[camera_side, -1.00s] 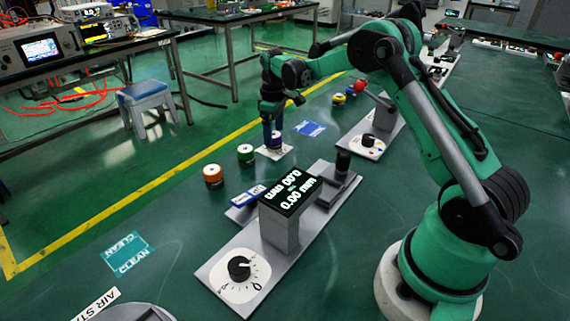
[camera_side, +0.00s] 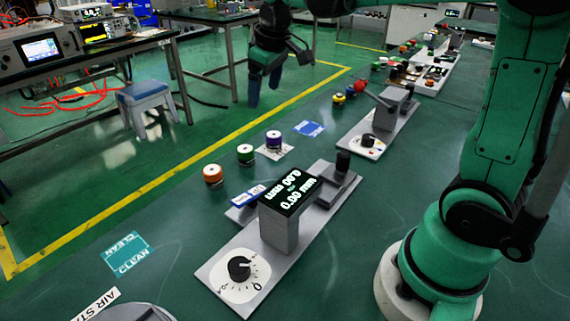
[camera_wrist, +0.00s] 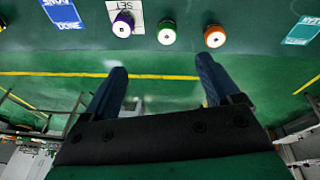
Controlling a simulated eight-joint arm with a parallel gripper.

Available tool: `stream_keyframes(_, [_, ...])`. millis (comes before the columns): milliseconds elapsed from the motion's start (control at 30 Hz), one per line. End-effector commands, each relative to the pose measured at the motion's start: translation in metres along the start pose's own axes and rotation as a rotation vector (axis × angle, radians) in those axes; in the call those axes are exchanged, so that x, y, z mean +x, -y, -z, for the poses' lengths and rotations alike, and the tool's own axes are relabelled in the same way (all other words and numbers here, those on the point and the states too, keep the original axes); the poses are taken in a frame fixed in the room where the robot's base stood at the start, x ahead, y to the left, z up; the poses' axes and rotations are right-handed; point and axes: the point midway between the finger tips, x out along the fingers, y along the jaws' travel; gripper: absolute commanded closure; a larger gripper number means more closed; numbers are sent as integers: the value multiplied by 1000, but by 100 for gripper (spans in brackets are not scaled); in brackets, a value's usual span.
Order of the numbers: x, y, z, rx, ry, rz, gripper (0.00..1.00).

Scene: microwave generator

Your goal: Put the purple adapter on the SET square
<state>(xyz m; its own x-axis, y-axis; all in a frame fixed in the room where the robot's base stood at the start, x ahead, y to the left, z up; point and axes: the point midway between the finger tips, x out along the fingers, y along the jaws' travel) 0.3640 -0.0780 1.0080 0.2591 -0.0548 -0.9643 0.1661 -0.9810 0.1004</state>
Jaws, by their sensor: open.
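The purple adapter (camera_side: 274,140) stands upright on the white SET square (camera_side: 275,152). In the wrist view the purple adapter (camera_wrist: 123,25) stands on the SET square (camera_wrist: 126,12), which shows on both sides of it. My gripper (camera_side: 264,92) is raised well above and behind the adapter in the side view, apart from it. In the wrist view its two blue fingers (camera_wrist: 160,80) are spread with nothing between them.
A green adapter (camera_side: 245,154) and an orange adapter (camera_side: 212,175) stand in a row left of the SET square. A blue card (camera_side: 309,129) lies to its right. A grey fixture with a display (camera_side: 289,194) stands in front. A CLEAN mat (camera_side: 127,254) lies at front left.

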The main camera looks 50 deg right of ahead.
Motion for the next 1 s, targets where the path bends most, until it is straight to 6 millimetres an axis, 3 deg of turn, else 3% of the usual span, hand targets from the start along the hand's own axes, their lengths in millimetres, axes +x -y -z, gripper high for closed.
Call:
stream_keyframes(200, [-10, 56, -48, 91, -180, -14, 17])
stream_keyframes(400, [2, 88, -84, 163, -310, 5, 17])
stream_keyframes(600, [10, 98, -98, 194, -361, 20, 17])
stream_keyframes(1000, [10, 98, -98, 196, -363, 21, 17])
